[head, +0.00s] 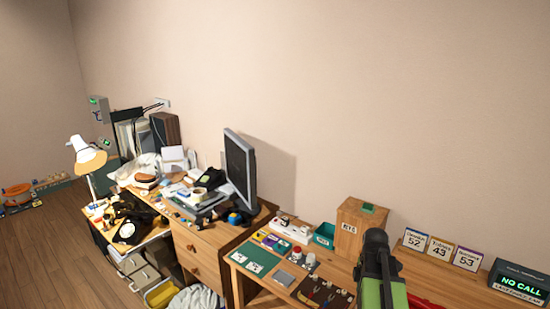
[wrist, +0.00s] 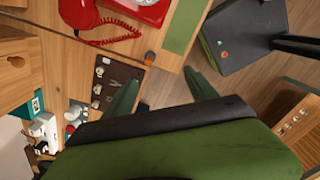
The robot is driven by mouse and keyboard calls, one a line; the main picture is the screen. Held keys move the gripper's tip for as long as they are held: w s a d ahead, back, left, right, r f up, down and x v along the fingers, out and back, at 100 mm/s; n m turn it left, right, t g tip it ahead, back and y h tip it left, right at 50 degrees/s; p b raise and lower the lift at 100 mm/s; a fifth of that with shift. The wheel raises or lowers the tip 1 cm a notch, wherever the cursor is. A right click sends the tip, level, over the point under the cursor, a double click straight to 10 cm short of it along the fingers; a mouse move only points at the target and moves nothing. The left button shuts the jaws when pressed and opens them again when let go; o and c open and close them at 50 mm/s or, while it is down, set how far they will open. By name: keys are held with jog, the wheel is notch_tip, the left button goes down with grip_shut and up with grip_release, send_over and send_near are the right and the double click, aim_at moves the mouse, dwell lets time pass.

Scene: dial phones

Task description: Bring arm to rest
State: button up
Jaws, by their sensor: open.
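My green arm (head: 370,285) rises at the lower right of the head view, in front of the workbench. My gripper (wrist: 160,76) shows in the wrist view with its two green fingers spread apart and nothing between them. Wood floor and the bench edge lie beyond the fingertips. A red phone (wrist: 142,8) with a coiled cord (wrist: 105,28) lies on the bench at the top of the wrist view. In the head view only a red sliver of it (head: 422,302) shows beside my arm.
A wooden box (head: 350,228), number cards (head: 440,249) and a "NO CALL" display (head: 520,284) stand along the bench back. A dark tool mat (head: 322,291) lies left of my arm. A cluttered desk with a monitor (head: 240,168) and black phone (head: 130,230) stands further left.

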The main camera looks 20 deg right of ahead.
jog(key=w+a+f+m+b, duration=0.1)
jog(key=a+m, duration=0.6)
jog(key=a, duration=0.8)
jog(key=w+a+f+m, duration=0.1)
jog(key=a+m, duration=0.6)
jog(key=a, duration=0.8)
jog(key=shift+w+a+b, duration=0.15)
jog(key=shift+w+b, duration=0.25)
jog(key=shift+w, duration=0.05)
jog(key=shift+f, duration=0.1)
jog(key=shift+c, duration=0.3)
